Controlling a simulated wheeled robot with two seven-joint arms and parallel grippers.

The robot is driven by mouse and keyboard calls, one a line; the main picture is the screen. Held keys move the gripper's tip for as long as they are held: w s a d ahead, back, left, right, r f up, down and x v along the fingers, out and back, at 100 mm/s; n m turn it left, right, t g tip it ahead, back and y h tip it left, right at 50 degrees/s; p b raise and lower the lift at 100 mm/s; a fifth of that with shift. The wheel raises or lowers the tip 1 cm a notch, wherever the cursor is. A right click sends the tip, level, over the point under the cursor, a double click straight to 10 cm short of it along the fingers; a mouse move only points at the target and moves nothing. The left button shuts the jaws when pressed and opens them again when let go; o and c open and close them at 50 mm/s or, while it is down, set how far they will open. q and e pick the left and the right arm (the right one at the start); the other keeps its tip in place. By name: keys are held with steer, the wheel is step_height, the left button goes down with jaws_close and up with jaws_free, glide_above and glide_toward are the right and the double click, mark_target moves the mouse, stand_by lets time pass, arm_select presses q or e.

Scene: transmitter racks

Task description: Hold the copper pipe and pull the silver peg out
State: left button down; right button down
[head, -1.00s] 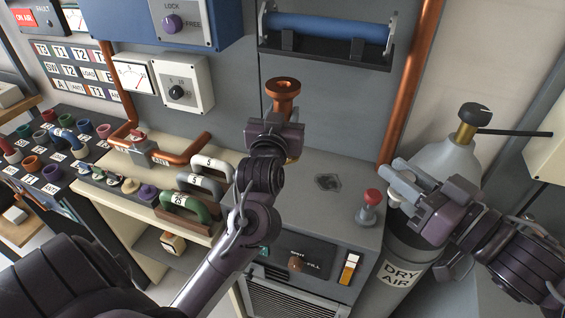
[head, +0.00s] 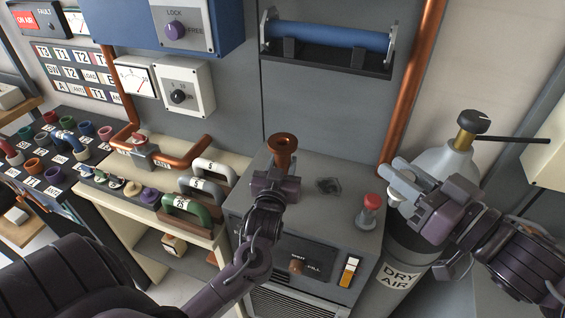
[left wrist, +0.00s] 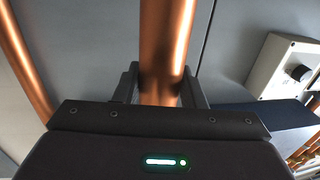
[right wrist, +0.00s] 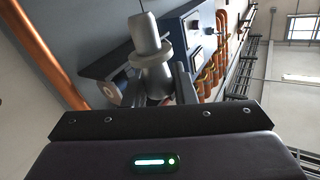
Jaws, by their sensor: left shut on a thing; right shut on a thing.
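The copper pipe (head: 283,145) is a short upright tube with a flared rim and a dark opening on top. My left gripper (head: 278,182) is shut around it, low over the grey cabinet; the left wrist view shows the copper tube (left wrist: 163,50) between the fingers. I cannot tell whether its hidden lower end touches the cabinet. My right gripper (head: 403,180) is to the right, beside the gas cylinder's neck. In the right wrist view it is shut on the silver peg (right wrist: 150,42), a collared cylinder. The peg is apart from the pipe.
The grey cabinet (head: 340,215) has a dark port (head: 328,186) and a red-topped knob (head: 370,205) right of the pipe. The DRY AIR cylinder (head: 405,268) stands at right. Green and grey handles (head: 185,210) are at left. A blue bar (head: 325,27) hangs behind.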

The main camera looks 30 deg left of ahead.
arm_select(q)
steer(key=c, duration=1.3)
jaws_free()
steer(key=shift+f, duration=0.1)
steer(key=shift+c, duration=0.2)
steer(key=o, duration=0.4)
